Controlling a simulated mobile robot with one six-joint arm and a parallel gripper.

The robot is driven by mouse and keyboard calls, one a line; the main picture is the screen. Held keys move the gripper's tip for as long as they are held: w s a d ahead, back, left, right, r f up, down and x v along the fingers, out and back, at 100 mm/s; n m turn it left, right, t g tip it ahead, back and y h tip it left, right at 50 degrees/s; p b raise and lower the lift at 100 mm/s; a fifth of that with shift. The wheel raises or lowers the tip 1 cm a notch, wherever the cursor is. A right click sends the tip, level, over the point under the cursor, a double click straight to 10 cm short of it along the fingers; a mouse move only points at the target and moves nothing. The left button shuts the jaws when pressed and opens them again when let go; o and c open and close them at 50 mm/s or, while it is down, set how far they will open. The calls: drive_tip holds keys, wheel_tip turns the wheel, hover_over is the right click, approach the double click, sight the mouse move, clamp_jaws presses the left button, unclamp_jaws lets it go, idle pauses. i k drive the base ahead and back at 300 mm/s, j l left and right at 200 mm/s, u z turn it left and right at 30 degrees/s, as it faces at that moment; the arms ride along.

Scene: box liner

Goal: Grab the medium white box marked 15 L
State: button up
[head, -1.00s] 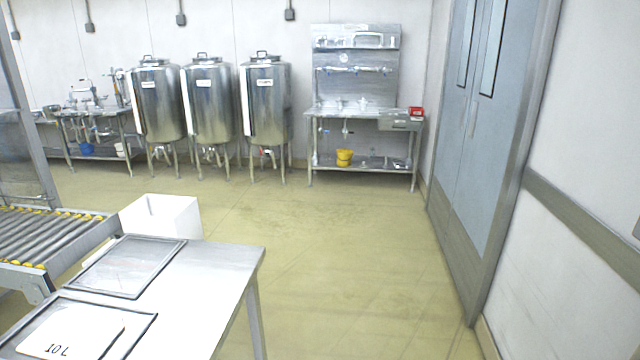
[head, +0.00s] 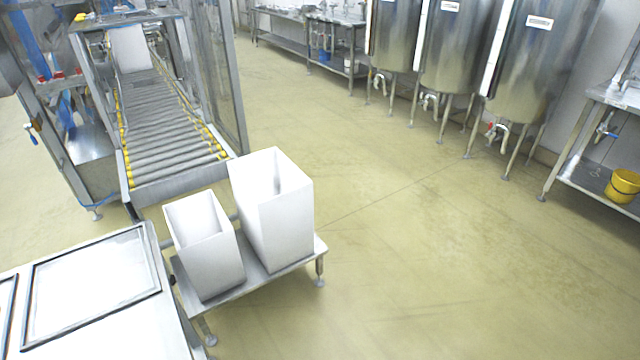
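Two open-topped white boxes stand upright side by side on a low metal stand. The left one (head: 216,262) is smaller and the right one (head: 284,222) is taller. No marking is readable on either, so I cannot tell whether one is the 15 L box. Another white box (head: 130,48) is at the far end of the roller conveyor. My gripper is not in view.
The low stand (head: 303,258) is just beyond a steel table (head: 160,338) with framed areas on its top. The roller conveyor (head: 170,120) runs behind the boxes, beside a metal frame. Steel tanks (head: 450,45) line the back wall. The floor to the right is clear.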

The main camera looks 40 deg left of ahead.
sight(274, 199)
drive_tip(key=i+j+u, duration=0.25)
drive_tip(key=i+j, duration=0.15)
drive_tip(key=i, duration=0.55)
drive_tip(key=i+j+u, duration=0.25)
drive_tip(key=i, duration=0.75)
drive_tip(key=i+l+u, duration=0.1)
drive_tip(key=i+u, duration=0.15)
drive_tip(key=i, duration=0.7)
drive_tip(key=i+l+u, duration=0.25)
drive_tip(key=i, duration=0.75)
drive_tip(key=i+u, duration=0.15)
drive_tip(key=u, duration=0.3)
drive_tip(key=i+u, duration=0.15)
drive_tip(key=u, duration=0.3)
drive_tip(key=i+l+u, duration=0.15)
drive_tip(key=u, duration=0.3)
drive_tip(key=i+l+u, duration=0.1)
drive_tip(key=u, duration=0.35)
drive_tip(key=i+l+u, duration=0.1)
drive_tip(key=l+u, duration=0.2)
drive_tip(key=u, duration=0.15)
drive_tip(key=l+u, duration=0.2)
drive_tip(key=u, duration=0.25)
drive_tip(key=l+u, duration=0.25)
drive_tip(key=u, duration=0.2)
drive_tip(key=l+u, duration=0.25)
drive_tip(key=u, duration=0.65)
